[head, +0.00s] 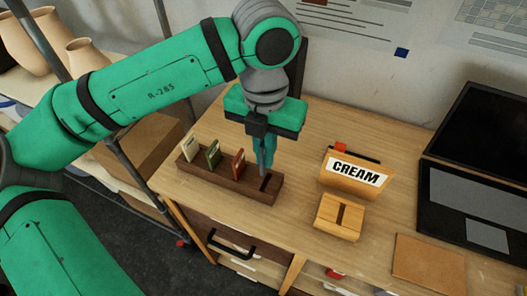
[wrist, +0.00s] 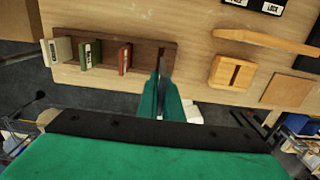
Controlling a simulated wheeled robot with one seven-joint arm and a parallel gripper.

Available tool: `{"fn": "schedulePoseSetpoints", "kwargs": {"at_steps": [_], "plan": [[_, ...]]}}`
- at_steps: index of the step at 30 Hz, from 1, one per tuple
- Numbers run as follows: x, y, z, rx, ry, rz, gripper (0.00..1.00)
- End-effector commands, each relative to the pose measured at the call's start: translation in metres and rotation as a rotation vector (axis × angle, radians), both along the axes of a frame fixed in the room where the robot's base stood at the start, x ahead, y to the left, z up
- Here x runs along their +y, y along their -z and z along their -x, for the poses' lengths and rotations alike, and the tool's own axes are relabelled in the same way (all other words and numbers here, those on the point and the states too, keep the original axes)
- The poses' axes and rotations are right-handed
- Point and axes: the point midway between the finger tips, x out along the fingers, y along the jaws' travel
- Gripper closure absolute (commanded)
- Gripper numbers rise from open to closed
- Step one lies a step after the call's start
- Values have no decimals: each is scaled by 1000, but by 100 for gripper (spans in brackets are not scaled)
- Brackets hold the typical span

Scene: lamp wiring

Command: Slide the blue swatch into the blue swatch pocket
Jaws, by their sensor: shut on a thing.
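My gripper (head: 266,152) points down over the right end of the dark wooden swatch rack (head: 224,184). It is shut on a thin, blue-grey piece, seen nearly edge-on and taken to be the blue swatch (head: 260,160). Its thin edge also shows between the fingertips in the wrist view (wrist: 162,66). The fingers hide much of it. An empty dark slot (head: 265,184) shows at the rack's right end, close to the fingertips. I cannot tell whether the swatch's lower edge is inside it. Cream (head: 190,148), green (head: 213,153) and red (head: 238,162) swatches stand upright in the rack.
A wooden stand with a CREAM label (head: 354,174) and a light slotted block (head: 339,216) stand right of the rack. The desk between rack and block is clear.

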Motion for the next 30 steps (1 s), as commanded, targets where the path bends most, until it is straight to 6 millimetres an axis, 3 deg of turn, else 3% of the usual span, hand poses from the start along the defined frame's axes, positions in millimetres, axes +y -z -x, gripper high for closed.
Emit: {"fn": "schedulePoseSetpoints", "kwargs": {"at_steps": [21, 30], "plan": [[2, 50, 0, 3, -5, -1, 100], [2, 57, 0, 1, -4, -2, 100]]}}
